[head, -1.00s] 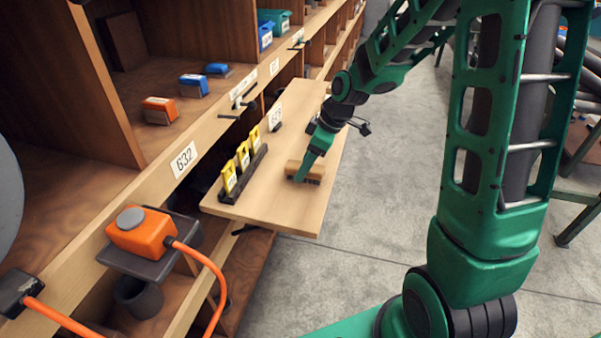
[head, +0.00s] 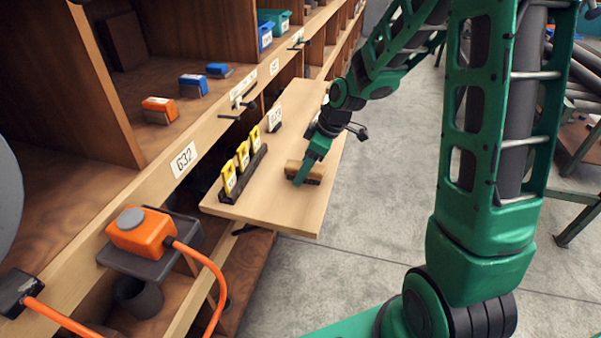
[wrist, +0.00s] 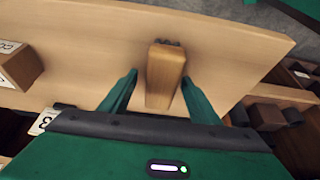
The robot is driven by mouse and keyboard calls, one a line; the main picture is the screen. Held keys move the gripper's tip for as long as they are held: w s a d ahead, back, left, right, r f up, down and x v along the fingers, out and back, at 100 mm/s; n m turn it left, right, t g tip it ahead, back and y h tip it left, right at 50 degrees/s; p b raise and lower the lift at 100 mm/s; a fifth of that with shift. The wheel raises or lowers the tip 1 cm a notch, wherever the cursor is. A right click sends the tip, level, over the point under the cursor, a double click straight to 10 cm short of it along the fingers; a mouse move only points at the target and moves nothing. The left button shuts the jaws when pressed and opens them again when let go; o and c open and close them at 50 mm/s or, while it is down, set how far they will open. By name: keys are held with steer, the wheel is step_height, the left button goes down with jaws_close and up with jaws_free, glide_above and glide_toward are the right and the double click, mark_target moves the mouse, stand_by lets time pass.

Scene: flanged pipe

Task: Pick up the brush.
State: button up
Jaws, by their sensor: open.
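The brush (head: 314,172) has a wooden block body with dark bristles and lies on the pull-out wooden board (head: 246,205) near its right edge. My gripper (head: 299,177) is at the brush in the head view, with a green finger in front of it. In the wrist view the brush (wrist: 164,76) shows its wooden top, with dark bristles at its far end. There my gripper (wrist: 160,92) is open, one green finger on each side of the brush. A gap shows on both sides. The near end of the brush is close to the dark edge of the gripper's body.
A black rack (head: 240,178) with several yellow pieces stands on the board left of the brush. Shelves with an orange brush (head: 160,110) and blue ones are at the left. An orange box (head: 142,231) with a cable sits at the lower left. Floor lies right of the board.

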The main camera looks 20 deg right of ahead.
steer(key=c, duration=1.3)
steer(key=shift+o, duration=0.2)
steer(key=shift+r, duration=0.15)
